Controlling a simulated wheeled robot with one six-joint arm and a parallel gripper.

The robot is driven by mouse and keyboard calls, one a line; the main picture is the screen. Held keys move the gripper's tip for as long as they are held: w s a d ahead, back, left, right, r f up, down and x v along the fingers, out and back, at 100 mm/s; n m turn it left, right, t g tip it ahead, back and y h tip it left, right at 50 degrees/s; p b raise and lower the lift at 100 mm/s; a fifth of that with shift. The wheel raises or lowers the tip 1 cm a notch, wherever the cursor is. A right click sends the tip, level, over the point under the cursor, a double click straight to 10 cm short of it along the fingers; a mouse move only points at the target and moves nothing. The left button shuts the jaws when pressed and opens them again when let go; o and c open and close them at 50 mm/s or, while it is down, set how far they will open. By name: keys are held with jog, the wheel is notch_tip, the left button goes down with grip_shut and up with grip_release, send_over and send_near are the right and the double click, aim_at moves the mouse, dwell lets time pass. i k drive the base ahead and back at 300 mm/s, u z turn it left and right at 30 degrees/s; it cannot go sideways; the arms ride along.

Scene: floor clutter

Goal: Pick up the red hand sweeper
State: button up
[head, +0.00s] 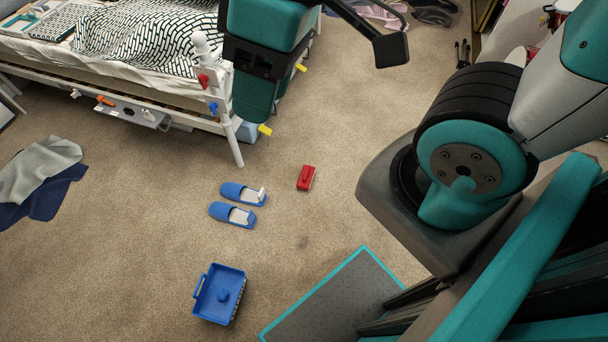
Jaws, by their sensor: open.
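The red hand sweeper (306,177) is a small red block with a pale edge. It lies on the carpet near the middle of the head view, just right of the blue slippers. My gripper (282,98) is at the upper middle, partly hidden behind my own teal wrist. Its two yellow fingertips show spread apart, with nothing seen between them. The gripper is open and lies above the sweeper in the picture, apart from it.
Two blue slippers (239,194) lie left of the sweeper. A blue basket (207,292) stands at lower left. A bed with a white post (228,135) fills the upper left. Grey and navy cloths (40,170) lie at far left. Carpet around the sweeper is clear.

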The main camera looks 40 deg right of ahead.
aim_at(304, 181)
jog(key=z, duration=1.85)
jog(key=i, duration=1.15)
jog(key=u, duration=2.2)
